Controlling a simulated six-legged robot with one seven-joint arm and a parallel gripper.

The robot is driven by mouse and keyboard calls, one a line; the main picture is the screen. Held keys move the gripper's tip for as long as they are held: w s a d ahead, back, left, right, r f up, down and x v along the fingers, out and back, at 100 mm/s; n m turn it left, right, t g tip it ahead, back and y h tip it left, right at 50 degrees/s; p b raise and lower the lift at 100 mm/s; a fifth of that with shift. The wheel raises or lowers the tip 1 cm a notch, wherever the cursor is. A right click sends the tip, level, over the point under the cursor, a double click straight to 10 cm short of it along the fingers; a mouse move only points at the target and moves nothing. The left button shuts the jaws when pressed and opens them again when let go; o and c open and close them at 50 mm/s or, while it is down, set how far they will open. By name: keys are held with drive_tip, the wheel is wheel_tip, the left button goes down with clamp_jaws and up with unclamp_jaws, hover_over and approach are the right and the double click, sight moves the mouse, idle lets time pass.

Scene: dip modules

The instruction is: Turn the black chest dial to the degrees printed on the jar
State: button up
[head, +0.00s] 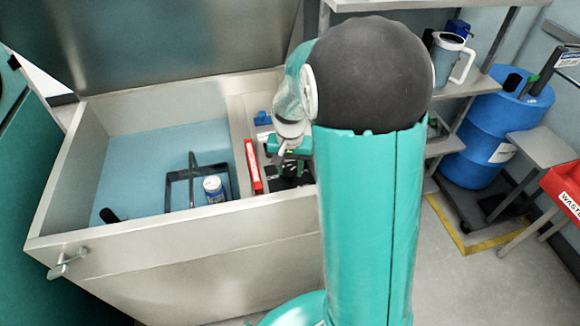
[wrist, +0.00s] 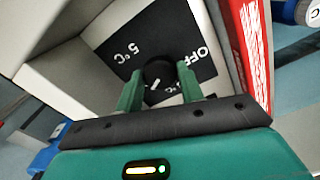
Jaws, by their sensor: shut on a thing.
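The black dial (wrist: 158,72) sits on a black plate (wrist: 112,50) in the wrist view, between the two green fingers of my gripper (wrist: 160,84). My gripper is shut on it. White print on the plate reads "5°C" at left and "OFF" at right; other print is partly hidden by the right finger. A short white mark shows by the dial's lower edge. The jar (head: 213,190), white and blue, stands inside the chest in the head view. In the wrist view the jar (wrist: 307,13) is cut off at the corner, showing only "°C". My gripper (head: 289,157) is at the chest's right compartment.
The chest (head: 150,248) has its lid (head: 170,40) raised. A dark divider frame (head: 181,176) stands beside the jar, and a black object (head: 109,215) lies at left. A red-and-white item (head: 253,167) stands close beside the dial recess. Shelves and a blue barrel (head: 490,130) are at right.

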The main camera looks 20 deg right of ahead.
sight(290, 171)
drive_tip(key=shift+r+m, duration=0.1)
drive_tip(key=shift+m, duration=0.5)
drive_tip(key=o, duration=1)
wheel_tip(290, 171, up, 14)
drive_tip(key=shift+f, duration=0.15)
idle(0.4)
